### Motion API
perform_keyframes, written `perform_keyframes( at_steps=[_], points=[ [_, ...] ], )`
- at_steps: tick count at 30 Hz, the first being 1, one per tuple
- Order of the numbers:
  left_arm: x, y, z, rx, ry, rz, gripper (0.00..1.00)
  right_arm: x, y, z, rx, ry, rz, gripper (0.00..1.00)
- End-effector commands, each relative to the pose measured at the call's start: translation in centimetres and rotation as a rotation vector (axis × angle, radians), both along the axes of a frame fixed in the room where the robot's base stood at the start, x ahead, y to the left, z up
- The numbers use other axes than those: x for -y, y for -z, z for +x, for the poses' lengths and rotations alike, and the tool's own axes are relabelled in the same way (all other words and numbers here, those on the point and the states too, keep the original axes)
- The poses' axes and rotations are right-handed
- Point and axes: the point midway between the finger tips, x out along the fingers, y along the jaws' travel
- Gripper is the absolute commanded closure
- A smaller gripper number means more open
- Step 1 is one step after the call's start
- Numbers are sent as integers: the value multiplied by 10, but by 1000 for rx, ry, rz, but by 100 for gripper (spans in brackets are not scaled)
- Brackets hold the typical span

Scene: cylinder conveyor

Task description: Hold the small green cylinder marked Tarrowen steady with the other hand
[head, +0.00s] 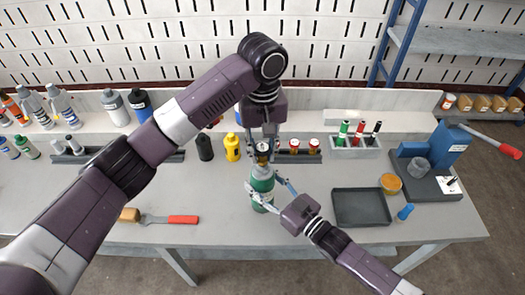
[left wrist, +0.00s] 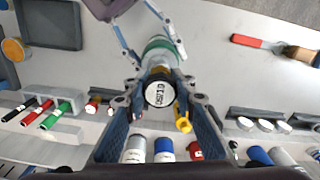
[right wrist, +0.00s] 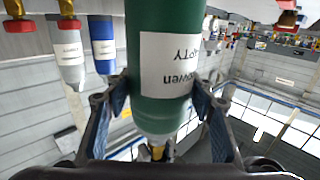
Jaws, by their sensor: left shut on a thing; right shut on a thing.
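The small green cylinder (head: 262,180) stands upright on the bench near its middle. The right wrist view shows its green body (right wrist: 165,25) close up, with a white label reading "...owen" and "...PTY" upside down. My right gripper (head: 265,188) is shut around the cylinder's body from the right. My left gripper (head: 262,143) comes down from above and is shut on a round dial gauge (left wrist: 160,93) at the cylinder's top. The gauge's pale face and dark rim show between the left fingers. How it joins the cylinder is partly hidden.
A black tray (head: 361,222) lies to the right, beside an orange-lidded tub (head: 390,183) and a blue press (head: 428,160). Yellow (head: 232,148) and black (head: 205,147) bottles stand behind. Bare bench lies left of the cylinder.

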Motion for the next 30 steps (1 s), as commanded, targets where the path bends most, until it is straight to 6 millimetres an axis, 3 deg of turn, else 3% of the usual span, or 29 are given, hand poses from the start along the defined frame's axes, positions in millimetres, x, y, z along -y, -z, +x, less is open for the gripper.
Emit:
perform_keyframes(
  at_steps=[9, 22, 30],
  points=[
    [0, -1, 0, 1, -399, 0, 100, -1, -1, -1, 1, -1, 1, 79],
    [1, -1, 0, 1, -463, -1, 100, -1, -1, 0, 1, -2, 1, 79],
    [1, -1, 0, 1, -777, -1, 100, -1, 0, 0, 1, -2, 1, 79]
  ],
)
